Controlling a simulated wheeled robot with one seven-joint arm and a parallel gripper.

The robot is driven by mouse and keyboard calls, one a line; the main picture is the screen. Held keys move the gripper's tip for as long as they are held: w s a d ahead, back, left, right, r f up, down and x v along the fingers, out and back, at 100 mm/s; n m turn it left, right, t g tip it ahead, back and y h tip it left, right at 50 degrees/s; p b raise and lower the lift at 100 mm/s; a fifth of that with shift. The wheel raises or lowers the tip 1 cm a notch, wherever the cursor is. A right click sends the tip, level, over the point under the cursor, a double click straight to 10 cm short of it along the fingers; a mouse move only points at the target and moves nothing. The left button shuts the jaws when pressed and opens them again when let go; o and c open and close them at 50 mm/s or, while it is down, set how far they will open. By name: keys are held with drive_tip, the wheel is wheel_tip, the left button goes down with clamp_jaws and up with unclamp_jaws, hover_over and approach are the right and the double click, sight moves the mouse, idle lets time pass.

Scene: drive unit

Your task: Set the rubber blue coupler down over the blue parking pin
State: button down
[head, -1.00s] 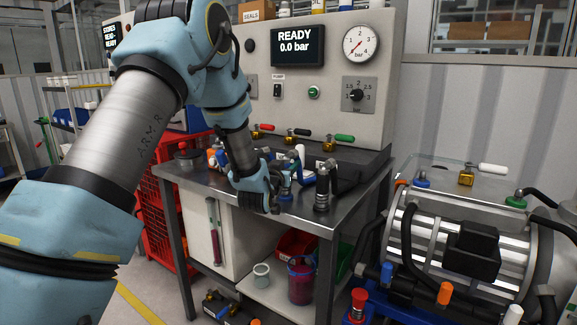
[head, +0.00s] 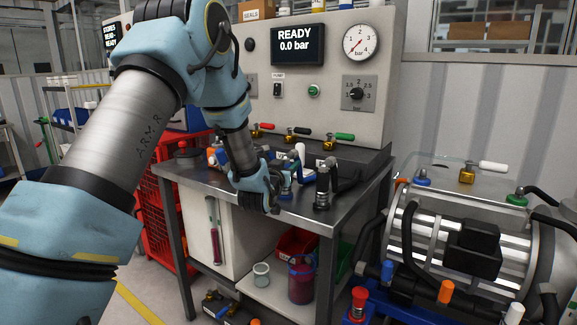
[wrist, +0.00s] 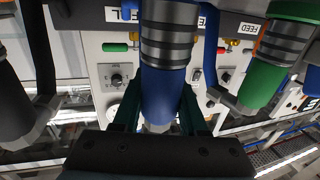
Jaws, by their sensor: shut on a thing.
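My gripper (head: 280,192) is low over the front part of the steel bench and is shut on the blue coupler. In the wrist view, the two fingers of my gripper (wrist: 160,115) press on either side of the blue coupler's sleeve (wrist: 165,92). The coupler has a ribbed metal end beyond the sleeve and a silver fitting near my gripper. In the head view my gripper hides most of it. The blue parking pin cannot be made out in either view, so I cannot tell whether the coupler is over it.
A dark coupler with a ribbed body (head: 322,187) stands close right of my gripper. In the wrist view a green coupler (wrist: 262,84) is to the right and a dark one (wrist: 15,100) to the left. The console (head: 325,110) rises behind the bench (head: 190,178).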

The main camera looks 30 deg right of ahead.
drive_tip(key=shift+c, duration=1.8)
unclamp_jaws()
drive_tip(key=b+v, duration=0.3)
drive_tip(key=v, duration=0.8)
drive_tip(key=w+a+f+n+g+y+p, duration=0.15)
drive_tip(key=a+y, duration=0.25)
drive_tip(key=a, duration=0.6)
drive_tip(key=w+a+f+n+g+y+p, duration=0.15)
drive_tip(key=a+y, duration=0.25)
drive_tip(key=a, duration=0.5)
drive_tip(key=s+a+n+g+y+p, duration=0.3)
drive_tip(key=s+a+g, duration=0.5)
drive_tip(key=s+a, duration=0.7)
drive_tip(key=a+n+y, duration=0.1)
drive_tip(key=a+n, duration=0.1)
drive_tip(key=a, duration=0.1)
drive_tip(key=shift+s+a+f+y, duration=0.2)
drive_tip(key=shift+s+y, duration=0.05)
drive_tip(key=shift+y, duration=0.15)
